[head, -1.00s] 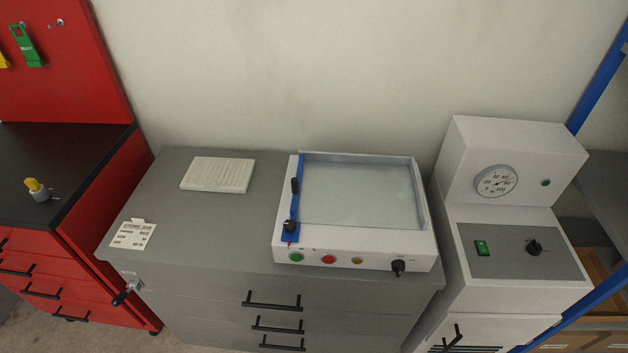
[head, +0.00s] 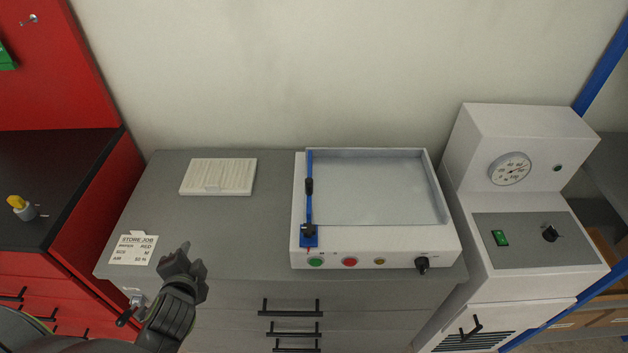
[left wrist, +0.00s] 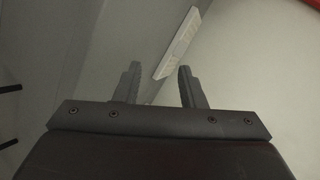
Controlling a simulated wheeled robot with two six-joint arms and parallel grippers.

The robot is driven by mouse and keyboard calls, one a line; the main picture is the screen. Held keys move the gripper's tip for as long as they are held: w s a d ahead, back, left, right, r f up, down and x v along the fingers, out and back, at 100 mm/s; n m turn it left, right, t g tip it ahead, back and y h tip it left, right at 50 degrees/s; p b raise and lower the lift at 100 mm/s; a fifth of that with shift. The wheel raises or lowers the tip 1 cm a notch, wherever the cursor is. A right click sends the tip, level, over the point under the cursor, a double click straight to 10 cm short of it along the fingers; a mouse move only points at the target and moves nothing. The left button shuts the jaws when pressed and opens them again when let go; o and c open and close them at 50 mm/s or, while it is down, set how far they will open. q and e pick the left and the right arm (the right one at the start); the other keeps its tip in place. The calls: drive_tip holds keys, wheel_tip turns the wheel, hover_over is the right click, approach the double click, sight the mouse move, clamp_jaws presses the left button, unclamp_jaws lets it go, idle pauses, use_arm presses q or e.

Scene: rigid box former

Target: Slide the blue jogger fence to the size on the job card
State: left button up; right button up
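The blue jogger fence (head: 309,190) stands along the left side of the white jogger tray (head: 380,190) on the grey cabinet. It has a black handle on its bar and a black knob (head: 308,231) on its blue foot at the front. The job card (head: 133,249) lies at the cabinet's front left corner; its heading reads STORE JOB, the smaller lines are hard to read. My left gripper (head: 180,256) is just right of the card, left of the fence and apart from it. In the left wrist view its two fingers (left wrist: 158,85) are apart with nothing between them. My right gripper is out of view.
A white ribbed block (head: 218,176) lies at the back left of the grey cabinet top (head: 258,215). Buttons and a black knob (head: 422,264) line the jogger's front. A white machine with a dial (head: 510,168) stands at right, a red cabinet (head: 95,205) at left.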

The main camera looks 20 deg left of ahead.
sight(306, 186)
use_arm(q)
drive_tip(key=w+d+r+m+t+h, duration=0.4)
drive_tip(key=w+r+m+t, duration=0.35)
drive_tip(key=m, duration=0.75)
drive_tip(key=w+d+m+g+h, duration=0.1)
drive_tip(key=d+m+h, duration=0.35)
drive_tip(key=m, duration=0.45)
drive_tip(key=d+m+g+h, duration=0.2)
drive_tip(key=d+m+h, duration=0.3)
drive_tip(key=m, duration=0.4)
drive_tip(key=shift+t+h, duration=0.25)
drive_tip(key=shift+h, duration=0.4)
drive_tip(key=p+x, duration=0.1)
drive_tip(key=x, duration=0.4)
drive_tip(key=p+x, duration=0.2)
drive_tip(key=x, duration=0.3)
drive_tip(key=p+x, duration=0.1)
drive_tip(key=x, duration=0.5)
drive_tip(key=shift+w+a+f, duration=0.2)
drive_tip(key=shift+w+a, duration=0.1)
clamp_jaws()
drive_tip(key=shift+d, duration=0.1)
